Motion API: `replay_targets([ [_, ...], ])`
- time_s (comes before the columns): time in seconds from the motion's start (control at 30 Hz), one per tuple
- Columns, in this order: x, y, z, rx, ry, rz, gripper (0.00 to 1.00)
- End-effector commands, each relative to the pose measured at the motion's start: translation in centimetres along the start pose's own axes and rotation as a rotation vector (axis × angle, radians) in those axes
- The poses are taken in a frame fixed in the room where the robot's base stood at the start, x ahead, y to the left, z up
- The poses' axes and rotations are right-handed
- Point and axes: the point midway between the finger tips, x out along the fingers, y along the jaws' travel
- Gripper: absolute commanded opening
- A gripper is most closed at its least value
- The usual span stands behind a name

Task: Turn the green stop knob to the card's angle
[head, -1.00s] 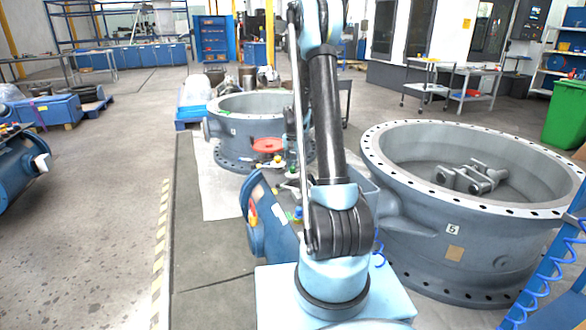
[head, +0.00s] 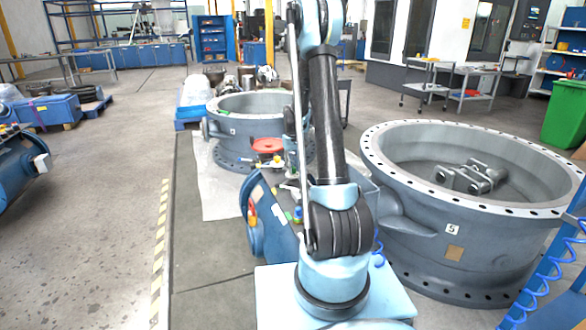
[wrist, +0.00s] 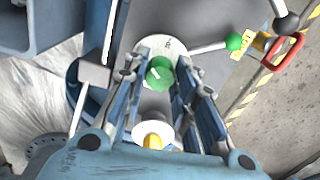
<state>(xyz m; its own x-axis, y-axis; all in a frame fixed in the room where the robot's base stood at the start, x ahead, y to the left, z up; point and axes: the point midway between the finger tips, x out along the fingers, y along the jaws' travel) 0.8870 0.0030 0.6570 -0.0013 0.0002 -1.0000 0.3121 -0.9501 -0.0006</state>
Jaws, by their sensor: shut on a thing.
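In the wrist view the green stop knob (wrist: 160,75) sits between the two fingers of my gripper (wrist: 162,64). The knob is faceted and has a short white line on it. My gripper is shut on it, with one finger on each side. A pale round plate (wrist: 160,46) with small marks shows behind the knob. I cannot make out a card with a readable angle. In the head view my own arm hides the gripper and knob.
A green ball (wrist: 233,41) on a rod, a yellow-and-white label (wrist: 243,46) and a red handle (wrist: 287,50) lie right of my fingers. In the head view a red handwheel (head: 267,146) and large grey valve bodies (head: 452,220) stand around my arm.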

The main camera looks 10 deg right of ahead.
Motion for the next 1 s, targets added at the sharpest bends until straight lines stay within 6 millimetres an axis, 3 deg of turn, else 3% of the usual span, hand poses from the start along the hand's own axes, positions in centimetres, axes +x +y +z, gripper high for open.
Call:
replay_targets([
  [0.33, -0.02, 0.10, -0.07, -0.123, 0.001, 0.001, 0.02],
  [0.83, -0.03, 0.13, -0.08, -0.141, 0.001, 0.002, 0.02],
  [0.87, -0.03, 0.13, -0.08, -0.141, 0.001, 0.002, 0.28],
  [0.9, -0.02, 0.13, -0.08, -0.141, 0.001, 0.002, 0.37],
  [0.93, -0.02, 0.13, -0.07, -0.141, 0.001, 0.002, 0.44],
  [1.0, -0.02, 0.10, -0.06, -0.141, 0.001, 0.002, 0.46],
])
